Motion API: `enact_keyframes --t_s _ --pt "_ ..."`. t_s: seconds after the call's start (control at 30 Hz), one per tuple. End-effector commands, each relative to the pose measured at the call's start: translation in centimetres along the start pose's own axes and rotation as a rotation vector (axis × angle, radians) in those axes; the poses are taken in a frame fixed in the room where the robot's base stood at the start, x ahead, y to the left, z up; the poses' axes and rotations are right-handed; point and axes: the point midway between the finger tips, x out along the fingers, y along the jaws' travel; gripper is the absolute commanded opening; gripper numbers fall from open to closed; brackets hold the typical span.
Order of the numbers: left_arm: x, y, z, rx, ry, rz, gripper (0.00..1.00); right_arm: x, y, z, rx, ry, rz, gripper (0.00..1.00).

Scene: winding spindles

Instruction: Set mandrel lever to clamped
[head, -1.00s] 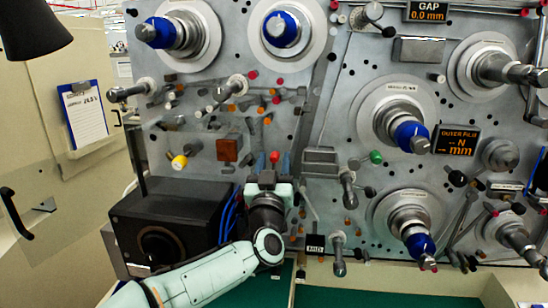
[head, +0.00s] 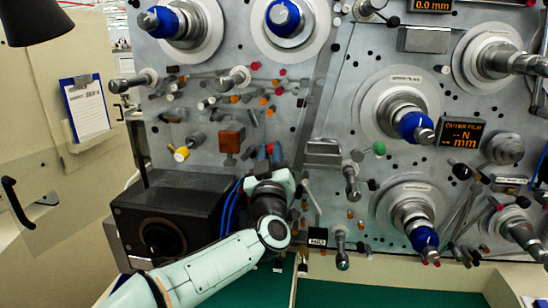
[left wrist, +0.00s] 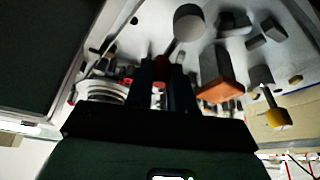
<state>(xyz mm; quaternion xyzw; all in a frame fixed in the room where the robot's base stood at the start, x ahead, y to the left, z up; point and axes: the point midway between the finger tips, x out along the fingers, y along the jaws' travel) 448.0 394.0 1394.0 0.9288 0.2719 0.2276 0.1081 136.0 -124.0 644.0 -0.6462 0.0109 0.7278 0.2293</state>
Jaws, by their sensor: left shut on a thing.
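My left gripper (head: 270,153) is at the lower middle of the grey machine panel. Its two dark fingers are close together around a small red-tipped lever (head: 270,148). In the left wrist view the red tip (left wrist: 160,72) shows between the fingers, and a thin rod runs from it toward a round grey knob (left wrist: 188,22). Most of the lever is hidden by the fingers, and I cannot read a label for it. My right gripper is not in view.
A black box (head: 170,218) with blue cables stands just left of my gripper. An orange-brown block (head: 231,139) and a yellow-tipped peg (head: 181,154) stick out of the panel up and left. Winding spindles (head: 413,127) stand to the right. A green surface (head: 370,294) lies below.

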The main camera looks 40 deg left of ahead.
Motion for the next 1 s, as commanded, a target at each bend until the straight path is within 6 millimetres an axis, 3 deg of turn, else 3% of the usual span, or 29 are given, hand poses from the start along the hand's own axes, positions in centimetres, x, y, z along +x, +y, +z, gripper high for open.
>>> enact_keyframes --t_s 0.17,0.2,0.23,0.27,1.0 --pt "0.04 -0.08 0.04 0.000 -0.003 -0.002 0.00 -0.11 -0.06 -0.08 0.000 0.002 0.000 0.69" --pt "0.04 -0.08 0.03 0.000 -0.003 -0.002 0.35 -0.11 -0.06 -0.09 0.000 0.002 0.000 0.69" --pt "0.04 -0.08 0.03 0.000 -0.003 -0.002 0.45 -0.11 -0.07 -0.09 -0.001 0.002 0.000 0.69" --pt "0.04 -0.10 0.03 0.001 -0.002 -0.002 0.48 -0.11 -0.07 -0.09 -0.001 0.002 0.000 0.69" --pt "0.08 -0.70 0.15 0.003 0.000 -0.011 0.48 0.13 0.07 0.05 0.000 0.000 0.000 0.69"
